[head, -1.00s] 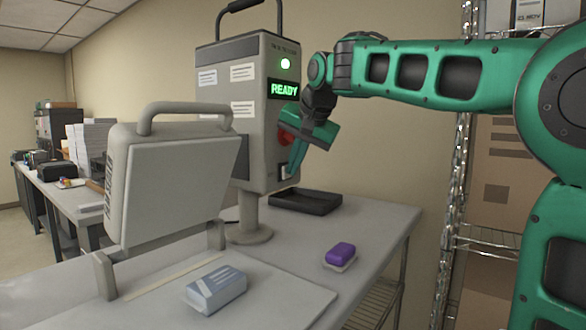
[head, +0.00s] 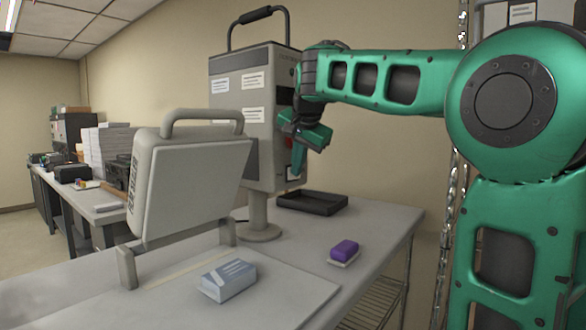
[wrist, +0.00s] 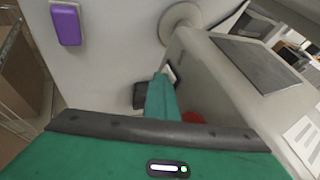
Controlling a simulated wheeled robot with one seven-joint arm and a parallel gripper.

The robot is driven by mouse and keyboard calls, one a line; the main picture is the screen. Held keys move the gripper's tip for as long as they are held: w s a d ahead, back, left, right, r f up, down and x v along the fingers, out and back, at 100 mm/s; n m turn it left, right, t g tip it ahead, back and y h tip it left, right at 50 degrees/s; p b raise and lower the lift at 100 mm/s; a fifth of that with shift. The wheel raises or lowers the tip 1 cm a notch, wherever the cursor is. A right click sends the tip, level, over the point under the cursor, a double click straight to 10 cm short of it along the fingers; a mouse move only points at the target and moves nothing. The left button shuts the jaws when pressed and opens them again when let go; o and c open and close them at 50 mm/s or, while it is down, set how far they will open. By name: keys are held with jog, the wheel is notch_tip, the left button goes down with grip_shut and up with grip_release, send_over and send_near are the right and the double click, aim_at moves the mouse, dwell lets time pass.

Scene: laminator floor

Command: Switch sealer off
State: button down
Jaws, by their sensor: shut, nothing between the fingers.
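The sealer's grey control box (head: 238,125) stands on a round pedestal at the back of the table. No green glow shows on its front now; the visible strip of its display (head: 284,96) is dark, the rest hidden by my arm. A red button (head: 289,143) shows beside my gripper. My gripper (head: 296,170) is shut and empty, pointing down at the lower front of the box. In the wrist view its fingertips (wrist: 161,77) are close to a small pale-framed switch (wrist: 172,74). I cannot tell whether they touch, or the switch's position.
A grey hinged press (head: 190,175) stands at the front left. A blue-white box (head: 228,281), a purple block (head: 344,249) on a pale pad and a black tray (head: 312,204) lie on the table (head: 385,225). A wire rack (head: 378,300) is at right.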

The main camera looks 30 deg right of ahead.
jog(key=shift+w+a+r, duration=0.2)
jog(key=shift+w+a, duration=0.1)
jog(key=shift+a, duration=0.1)
jog(key=shift+d, duration=0.8)
jog(key=s+r, duration=0.7)
jog(key=s, duration=0.2)
jog(key=shift+s+r, duration=0.4)
jog(key=shift+a, duration=0.1)
